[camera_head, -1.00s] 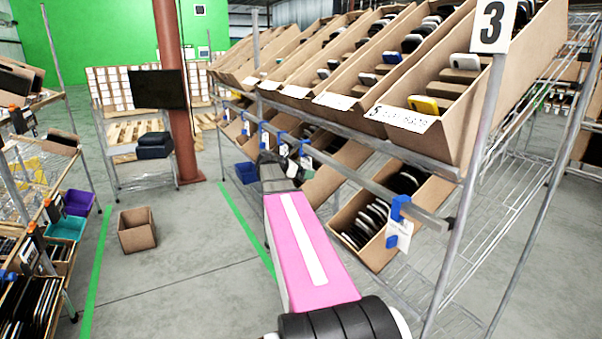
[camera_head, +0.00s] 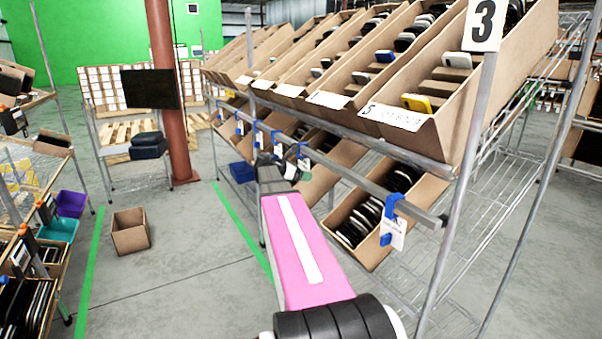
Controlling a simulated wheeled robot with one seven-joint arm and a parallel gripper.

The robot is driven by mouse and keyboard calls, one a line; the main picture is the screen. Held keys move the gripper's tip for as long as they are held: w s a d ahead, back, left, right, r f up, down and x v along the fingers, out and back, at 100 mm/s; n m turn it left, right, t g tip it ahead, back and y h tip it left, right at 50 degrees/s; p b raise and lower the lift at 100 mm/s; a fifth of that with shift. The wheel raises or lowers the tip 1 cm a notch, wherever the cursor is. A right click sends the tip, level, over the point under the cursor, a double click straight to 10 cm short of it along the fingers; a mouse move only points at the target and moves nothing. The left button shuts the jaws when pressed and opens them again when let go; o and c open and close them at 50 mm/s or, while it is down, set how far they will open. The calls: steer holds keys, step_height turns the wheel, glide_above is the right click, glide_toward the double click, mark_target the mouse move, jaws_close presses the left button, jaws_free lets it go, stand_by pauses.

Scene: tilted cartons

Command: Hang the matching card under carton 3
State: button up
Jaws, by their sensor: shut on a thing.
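My arm, with its pink link, reaches away toward the rail (camera_head: 345,178) under the upper cartons. My gripper (camera_head: 289,171) is at its far end, small and partly hidden by the wrist, close to the rail. It is shut on a small pale thing, seemingly a card, whose print cannot be read. Tilted cartons stand in a row above; the nearest (camera_head: 395,117) is labelled 5. The third label from the far end, seemingly carton 3 (camera_head: 287,91), is too small to read.
A post with a sign "3" (camera_head: 485,25) stands at the near right. Lower cartons (camera_head: 388,215) tilt beneath the rail, close to my arm. An open brown box (camera_head: 130,232) sits on the floor. The floor between it and the rack is clear.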

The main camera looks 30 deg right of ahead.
steer(key=o, duration=0.8)
steer(key=v, duration=1.1)
steer(key=shift+s+a+f+m+y, duration=2.25)
steer(key=shift+s+a+f+m, duration=1.25)
steer(key=shift+f, duration=1.55)
steer(key=shift+s+a+f+m+y, duration=2.2)
steer(key=shift+s+a+f+m, duration=0.5)
steer(key=shift+a+f, duration=2)
steer(key=shift+s+a+f+m+y, duration=2.25)
steer(key=shift+s+a+f+m, duration=1.1)
steer(key=shift+f, duration=2)
steer(key=shift+w+a+n, duration=0.15)
steer(key=shift+a+n, duration=0.05)
steer(key=shift+n, duration=0.15)
